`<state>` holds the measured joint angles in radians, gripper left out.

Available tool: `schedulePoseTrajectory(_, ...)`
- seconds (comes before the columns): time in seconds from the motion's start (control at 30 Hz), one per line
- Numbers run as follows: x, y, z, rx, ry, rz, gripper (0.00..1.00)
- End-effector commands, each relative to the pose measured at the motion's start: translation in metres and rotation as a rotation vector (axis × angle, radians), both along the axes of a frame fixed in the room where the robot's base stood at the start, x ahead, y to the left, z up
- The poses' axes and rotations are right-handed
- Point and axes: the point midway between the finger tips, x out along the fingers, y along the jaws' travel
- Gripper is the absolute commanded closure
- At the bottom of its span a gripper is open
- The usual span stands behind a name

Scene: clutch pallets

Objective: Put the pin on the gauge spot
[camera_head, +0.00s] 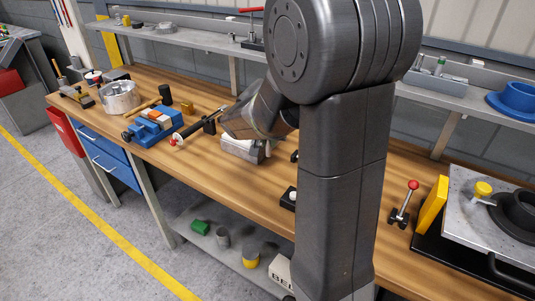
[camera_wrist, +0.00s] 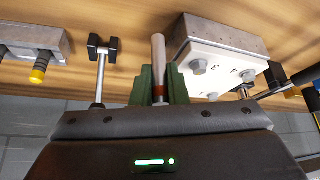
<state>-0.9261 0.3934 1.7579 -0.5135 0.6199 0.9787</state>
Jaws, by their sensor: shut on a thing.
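The pin (camera_wrist: 158,57) is a light grey rod with a copper-coloured band low on it. It stands between the green fingers of my gripper (camera_wrist: 158,85) in the wrist view, which are shut on it, and its free end points away from the palm. In the head view my own arm largely covers the gripper, and I cannot make out the pin clearly there. I cannot pick out the gauge spot with certainty in either view. A block with a white numbered face and bolts (camera_wrist: 215,70) is close to the right of the pin in the wrist view.
A black-ended metal rod (camera_wrist: 100,70) is left of the fingers, and a grey block with a yellow-capped post (camera_wrist: 38,75) is farther left. On the wooden bench (camera_head: 240,185) are a blue vise (camera_head: 152,125) and a red-knobbed lever (camera_head: 405,200). The bench front is fairly clear.

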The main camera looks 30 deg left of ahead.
Motion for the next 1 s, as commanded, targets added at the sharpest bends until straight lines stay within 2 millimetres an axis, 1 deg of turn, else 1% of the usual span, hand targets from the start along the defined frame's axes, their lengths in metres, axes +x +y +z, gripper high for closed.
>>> schedulePoseTrajectory(0.13,0.0,0.0,-0.015,-0.002,0.0,-0.001,1.0)
schedulePoseTrajectory(0.33,0.0,-0.001,-0.042,-0.002,0.0,-0.001,1.0)
schedulePoseTrajectory(0.4,0.0,0.0,-0.046,0.0,0.0,0.0,1.0)
schedulePoseTrajectory(0.63,0.0,0.0,-0.046,0.002,-0.001,0.0,1.0)
schedulePoseTrajectory(0.8,0.0,0.0,-0.05,0.002,-0.001,0.0,1.0)
schedulePoseTrajectory(0.83,0.0,0.0,-0.049,0.001,-0.001,-0.001,0.83)
schedulePoseTrajectory(0.87,0.0,0.0,-0.048,0.001,-0.001,-0.001,0.78)
schedulePoseTrajectory(1.0,0.0,0.0,-0.048,0.001,-0.001,-0.001,0.78)
